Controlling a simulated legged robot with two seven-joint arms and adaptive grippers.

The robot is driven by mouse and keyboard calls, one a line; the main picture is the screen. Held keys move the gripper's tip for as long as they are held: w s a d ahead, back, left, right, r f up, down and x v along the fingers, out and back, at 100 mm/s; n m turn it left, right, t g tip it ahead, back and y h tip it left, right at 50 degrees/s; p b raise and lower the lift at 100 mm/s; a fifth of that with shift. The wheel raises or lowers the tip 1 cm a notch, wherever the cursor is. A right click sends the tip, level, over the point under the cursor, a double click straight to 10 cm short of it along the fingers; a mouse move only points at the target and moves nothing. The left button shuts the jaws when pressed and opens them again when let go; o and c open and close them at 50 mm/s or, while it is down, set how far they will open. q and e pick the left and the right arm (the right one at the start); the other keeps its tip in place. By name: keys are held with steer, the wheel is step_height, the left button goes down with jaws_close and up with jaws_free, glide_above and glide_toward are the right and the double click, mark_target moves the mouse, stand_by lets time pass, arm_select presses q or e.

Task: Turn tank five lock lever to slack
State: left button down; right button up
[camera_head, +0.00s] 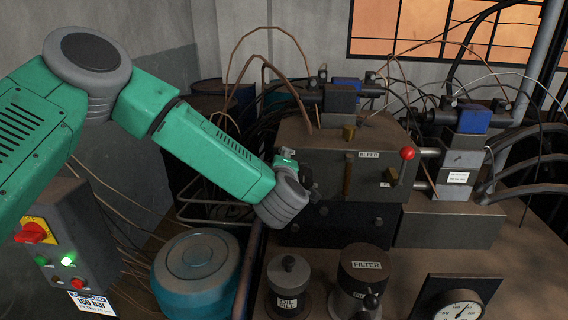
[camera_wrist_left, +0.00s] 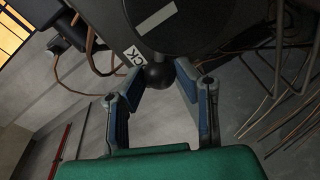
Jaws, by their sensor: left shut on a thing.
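My left gripper (camera_head: 308,184) reaches the left end of the dark manifold block (camera_head: 345,165) in the head view. In the left wrist view its two blue-grey fingers (camera_wrist_left: 160,80) are shut on a black ball knob (camera_wrist_left: 156,74). I take this knob to be the lock lever's. A white label (camera_wrist_left: 133,54) ending in "CK" sits just beside it. A large dark round part (camera_wrist_left: 195,25) with a grey stripe lies beyond the knob. The lever's shaft is mostly hidden, so its angle cannot be told. My right gripper is not in view.
A red-knobbed lever (camera_head: 407,154) stands right of the BLEED label (camera_head: 369,155). A FILTER canister (camera_head: 366,275), a smaller knobbed canister (camera_head: 289,285) and a gauge (camera_head: 460,305) stand in front. A blue tank (camera_head: 197,275) and a control box (camera_head: 70,240) are at left.

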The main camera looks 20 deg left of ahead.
arm_select(q)
steer(key=shift+a+f, duration=0.1)
stand_by(0.3)
steer(key=c, duration=1.4)
jaws_free()
steer(key=shift+o, duration=0.9)
steer(key=shift+a, duration=0.1)
steer(key=v, duration=1.1)
steer(key=shift+s, duration=0.4)
